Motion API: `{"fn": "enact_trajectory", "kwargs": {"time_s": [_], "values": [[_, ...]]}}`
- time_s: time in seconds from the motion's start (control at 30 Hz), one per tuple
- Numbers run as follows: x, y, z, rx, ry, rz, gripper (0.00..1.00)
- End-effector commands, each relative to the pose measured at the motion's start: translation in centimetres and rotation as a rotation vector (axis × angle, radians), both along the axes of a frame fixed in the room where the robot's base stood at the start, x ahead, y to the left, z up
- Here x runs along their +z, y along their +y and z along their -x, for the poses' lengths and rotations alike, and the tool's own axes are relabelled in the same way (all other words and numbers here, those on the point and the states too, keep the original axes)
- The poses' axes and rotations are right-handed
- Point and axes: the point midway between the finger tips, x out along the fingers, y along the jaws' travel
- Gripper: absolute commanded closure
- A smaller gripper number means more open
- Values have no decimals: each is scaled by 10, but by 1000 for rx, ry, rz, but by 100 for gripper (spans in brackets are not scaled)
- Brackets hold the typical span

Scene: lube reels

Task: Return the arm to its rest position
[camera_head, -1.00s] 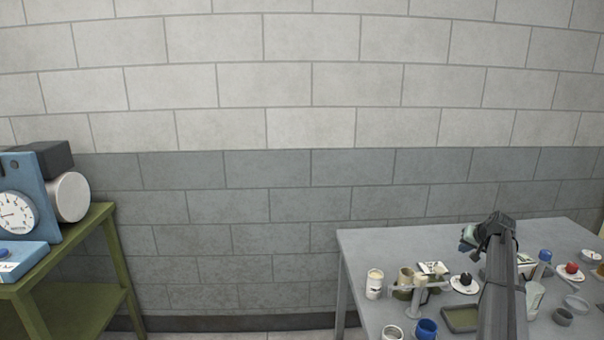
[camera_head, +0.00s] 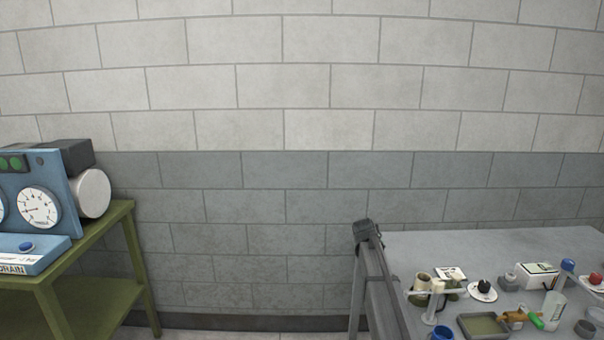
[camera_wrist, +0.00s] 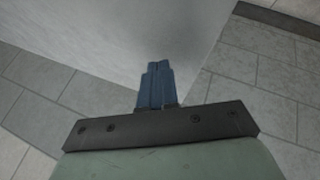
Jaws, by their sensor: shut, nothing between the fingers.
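My gripper (camera_wrist: 158,68) shows in the wrist view with its two blue fingers together and nothing between them. Tiled floor and a pale flat surface lie beyond the fingertips. The fingers cannot be made out in the head view.
The table holds a white post stand (camera_head: 434,305), a tray (camera_head: 483,326), a white box (camera_head: 538,275), an orange-brown item with a green end (camera_head: 518,318) and several small containers. A green bench (camera_head: 100,243) with a blue gauge panel (camera_head: 62,190) stands left. Floor between is clear.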

Motion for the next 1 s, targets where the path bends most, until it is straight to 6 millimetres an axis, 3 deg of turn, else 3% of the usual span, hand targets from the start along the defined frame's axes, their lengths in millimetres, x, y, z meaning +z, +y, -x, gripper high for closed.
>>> {"fn": "enact_trajectory", "kwargs": {"time_s": [0.03,0.1,0.33,0.47,0.77,1.0], "values": [[-1,19,-1,28,2,31,100],[-1,39,-2,60,3,72,100],[-7,94,-1,147,6,182,100],[-31,118,14,185,31,224,100],[-113,114,67,166,133,183,100],[-202,98,141,115,261,105,100]]}}
